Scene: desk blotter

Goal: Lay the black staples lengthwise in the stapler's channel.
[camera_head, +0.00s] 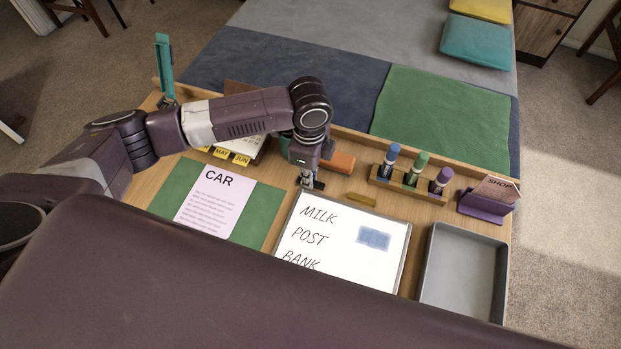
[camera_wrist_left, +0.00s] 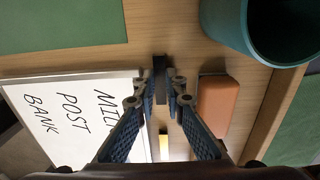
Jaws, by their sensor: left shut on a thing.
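My left gripper (camera_head: 306,182) reaches down to the desk just behind the whiteboard's top edge. In the left wrist view its fingertips (camera_wrist_left: 165,88) are closed on a small dark bar, which looks like the black staples (camera_wrist_left: 159,66). The bar's end also shows beside the fingertips in the head view (camera_head: 318,185). A tall teal thing (camera_head: 164,62) at the desk's back left corner looks like the stapler with its top raised. Its channel is too small to make out. My right gripper is in neither view.
The whiteboard (camera_head: 335,248) lies in front of the gripper. An orange block (camera_head: 340,162), a yellow piece (camera_head: 361,199) and a teal cup (camera_wrist_left: 258,35) are close by. A marker rack (camera_head: 408,188), purple card holder (camera_head: 485,206) and grey tray (camera_head: 462,275) stand right. A CAR sheet (camera_head: 215,205) lies left.

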